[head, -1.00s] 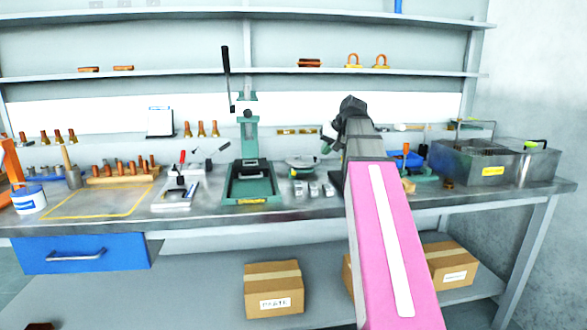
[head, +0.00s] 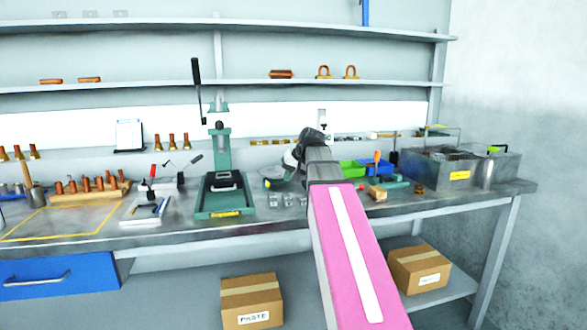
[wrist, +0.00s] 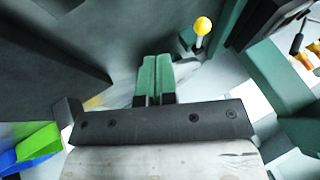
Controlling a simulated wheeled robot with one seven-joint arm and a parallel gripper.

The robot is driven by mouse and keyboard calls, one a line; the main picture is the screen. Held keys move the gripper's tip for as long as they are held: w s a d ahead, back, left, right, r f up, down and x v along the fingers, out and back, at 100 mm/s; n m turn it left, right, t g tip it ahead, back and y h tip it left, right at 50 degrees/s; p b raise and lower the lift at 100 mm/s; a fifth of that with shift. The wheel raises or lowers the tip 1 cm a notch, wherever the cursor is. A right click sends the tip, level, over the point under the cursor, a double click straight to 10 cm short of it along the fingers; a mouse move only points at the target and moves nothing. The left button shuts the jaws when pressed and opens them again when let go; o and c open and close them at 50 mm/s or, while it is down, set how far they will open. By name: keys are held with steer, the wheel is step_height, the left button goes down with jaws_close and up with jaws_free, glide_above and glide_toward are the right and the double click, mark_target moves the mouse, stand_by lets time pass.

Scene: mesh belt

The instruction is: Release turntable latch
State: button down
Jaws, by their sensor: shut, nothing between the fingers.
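My gripper (wrist: 156,64) shows in the wrist view as two green fingers side by side, shut with nothing between them. A small yellow ball knob (wrist: 203,25) on a short stem stands ahead and to the right of the fingertips, apart from them. I cannot tell for sure whether it belongs to the turntable latch. In the head view the turntable (head: 274,184) sits on the bench right of the green press, largely hidden behind my arm. Its latch is not distinguishable there, and my fingers are hidden too.
The green press (head: 221,180) stands close left of the turntable. Small clear blocks (head: 287,200) lie in front. A green bin (head: 350,168) and a blue bin (head: 377,166) are to the right, then a grey metal tank (head: 432,170). Shelves run above the bench.

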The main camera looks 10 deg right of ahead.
mark_target(267, 182)
steer(key=a+f, duration=0.1)
steer(key=w+a, duration=0.1)
steer(key=a, duration=0.1)
steer(key=shift+f, duration=0.4)
steer(key=shift+w+a+f, duration=0.15)
steer(key=shift+w+a, duration=0.1)
steer(key=shift+a, duration=0.5)
